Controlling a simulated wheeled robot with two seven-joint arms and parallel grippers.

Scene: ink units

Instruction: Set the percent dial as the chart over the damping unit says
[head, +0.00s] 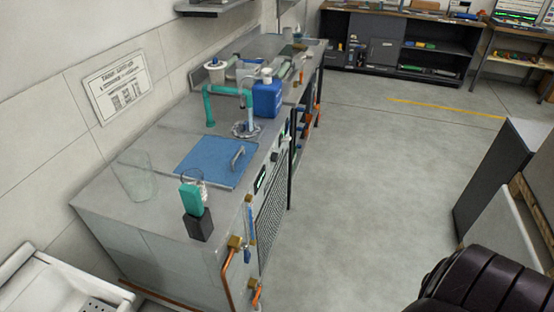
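A white chart (118,86) with a heading and small columns hangs on the wall at the left; its text is too small to read. Below it stands a grey metal unit (140,205) with a blue lid (208,160) and a handle on top. The unit's front face is seen at a steep slant. It bears a small dark display (261,180), small controls beyond it and a dark grille (270,225). I cannot tell which control is the percent dial or how it is set. Neither of my grippers is in view.
A teal-and-black item (196,210) stands at the unit's near corner. A blue canister (267,97) and green pipes (210,100) stand farther back. Copper pipes (228,275) stick out at the near end. The floor (370,190) right of the unit is clear. Grey panels (497,180) stand at right.

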